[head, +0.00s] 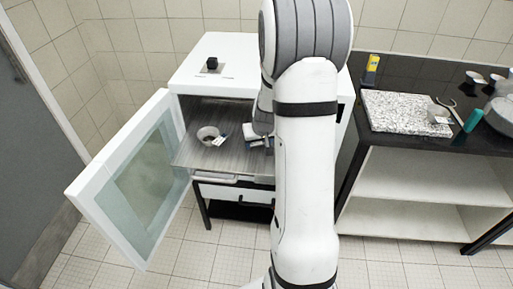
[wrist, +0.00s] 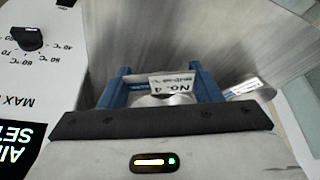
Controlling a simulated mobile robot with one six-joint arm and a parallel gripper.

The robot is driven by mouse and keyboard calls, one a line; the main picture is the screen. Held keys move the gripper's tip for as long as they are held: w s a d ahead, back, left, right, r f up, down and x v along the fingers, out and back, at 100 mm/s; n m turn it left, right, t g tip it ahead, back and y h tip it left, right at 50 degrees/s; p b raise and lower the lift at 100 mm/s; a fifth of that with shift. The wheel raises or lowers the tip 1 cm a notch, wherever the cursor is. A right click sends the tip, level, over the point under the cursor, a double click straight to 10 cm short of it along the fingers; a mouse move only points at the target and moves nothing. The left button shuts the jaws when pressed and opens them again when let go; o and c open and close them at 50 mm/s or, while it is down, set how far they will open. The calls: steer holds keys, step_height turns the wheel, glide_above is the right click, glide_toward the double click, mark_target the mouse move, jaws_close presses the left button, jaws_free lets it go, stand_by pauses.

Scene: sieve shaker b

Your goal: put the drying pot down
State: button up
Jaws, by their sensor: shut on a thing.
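My gripper (wrist: 164,84) is shut on the drying pot (wrist: 174,99), a small metal pot with a white tag reading "No. 4" between the blue fingers. In the head view my gripper (head: 251,142) is inside the open drying oven (head: 190,156), over the right part of its grey shelf. The arm hides most of the held pot there. I cannot tell whether its base touches the shelf. Another pot (head: 208,134) with a white tag stands on the shelf to the left of my gripper; a similar tag (wrist: 245,89) shows right of my fingers in the wrist view.
The oven door (head: 135,180) stands wide open to the left. The oven's control panel with a dial (wrist: 30,38) is close at the left of the wrist view. A dark bench (head: 400,143) with a speckled slab (head: 400,112) and several small items stands at right.

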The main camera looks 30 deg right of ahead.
mark_target(257, 153)
steer(key=shift+f+b, duration=0.3)
steer(key=shift+f, duration=1.25)
steer(key=shift+f, duration=0.2)
steer(key=o, duration=1)
steer(key=shift+r, duration=0.15)
